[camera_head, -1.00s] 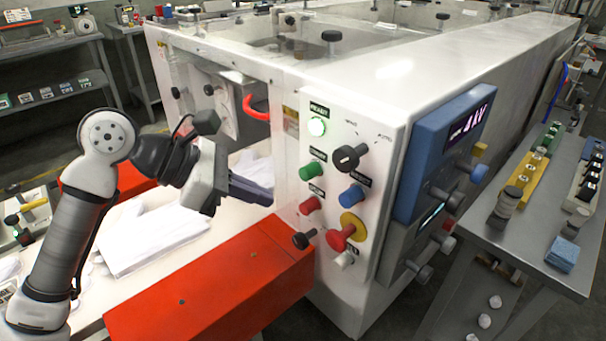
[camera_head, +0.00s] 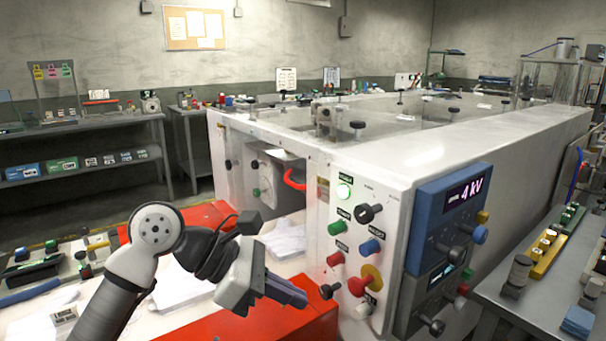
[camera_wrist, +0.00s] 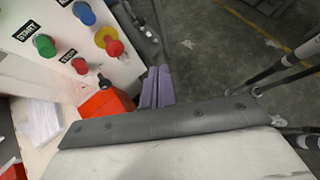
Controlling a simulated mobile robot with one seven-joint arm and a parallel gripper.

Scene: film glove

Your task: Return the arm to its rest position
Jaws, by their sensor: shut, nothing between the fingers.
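My gripper (camera_head: 288,290) is in the lower middle of the head view, in front of the white machine's control panel. Its fingers point right and lie together, with nothing between them. In the wrist view the purple-grey fingers (camera_wrist: 157,88) also lie side by side, touching. My arm (camera_head: 150,240) rises from the bottom edge and bends at a pale elbow joint. The fingertips are close to the red block (camera_head: 270,325) and left of the black knob (camera_head: 330,289); I cannot tell the exact gap.
The white machine (camera_head: 480,130) fills the middle and right. White sheets (camera_head: 180,292) lie behind my arm. A grey side table (camera_head: 500,292) stands at right.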

